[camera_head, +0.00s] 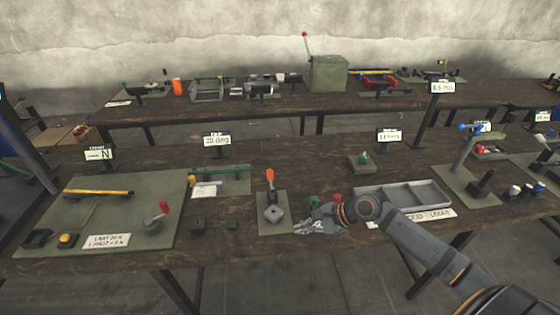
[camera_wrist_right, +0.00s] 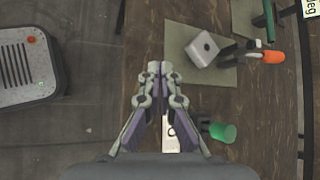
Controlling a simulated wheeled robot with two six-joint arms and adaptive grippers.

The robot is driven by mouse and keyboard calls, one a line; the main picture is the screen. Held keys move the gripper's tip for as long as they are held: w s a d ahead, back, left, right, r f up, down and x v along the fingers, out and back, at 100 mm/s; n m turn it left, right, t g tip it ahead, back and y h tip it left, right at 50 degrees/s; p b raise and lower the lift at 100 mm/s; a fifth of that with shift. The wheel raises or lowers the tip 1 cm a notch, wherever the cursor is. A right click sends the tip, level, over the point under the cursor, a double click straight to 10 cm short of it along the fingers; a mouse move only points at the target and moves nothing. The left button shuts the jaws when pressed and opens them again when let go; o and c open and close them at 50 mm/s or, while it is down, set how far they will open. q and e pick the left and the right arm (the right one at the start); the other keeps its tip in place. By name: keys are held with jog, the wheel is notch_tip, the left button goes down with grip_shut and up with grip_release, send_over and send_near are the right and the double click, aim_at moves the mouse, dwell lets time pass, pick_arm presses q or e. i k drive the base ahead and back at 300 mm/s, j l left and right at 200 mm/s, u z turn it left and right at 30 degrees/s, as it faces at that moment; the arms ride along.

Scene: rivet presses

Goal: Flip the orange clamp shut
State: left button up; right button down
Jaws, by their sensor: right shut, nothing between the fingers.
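The clamp's orange handle (camera_head: 270,175) stands up at the back of a small green plate (camera_head: 262,228) on the front bench. In the right wrist view the orange handle (camera_wrist_right: 275,57) lies at the upper right, joined to dark clamp parts. A grey metal block (camera_head: 273,213) sits on the plate in front of the clamp; it also shows in the wrist view (camera_wrist_right: 202,48). My right gripper (camera_head: 300,229) is just right of the plate, apart from the clamp. Its fingers (camera_wrist_right: 160,70) are together and empty. My left gripper is not in view.
A grey divided tray (camera_head: 446,198) lies to the right, beyond my right forearm. A green cylinder (camera_wrist_right: 222,132) stands close beside the right gripper. A larger green board (camera_head: 100,205) with a red-knobbed lever (camera_head: 158,215) is to the left. Small dark blocks (camera_head: 198,224) lie between.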

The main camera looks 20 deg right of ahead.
aim_at(270, 173)
jog(key=i+l, duration=0.65)
jog(key=i, duration=0.15)
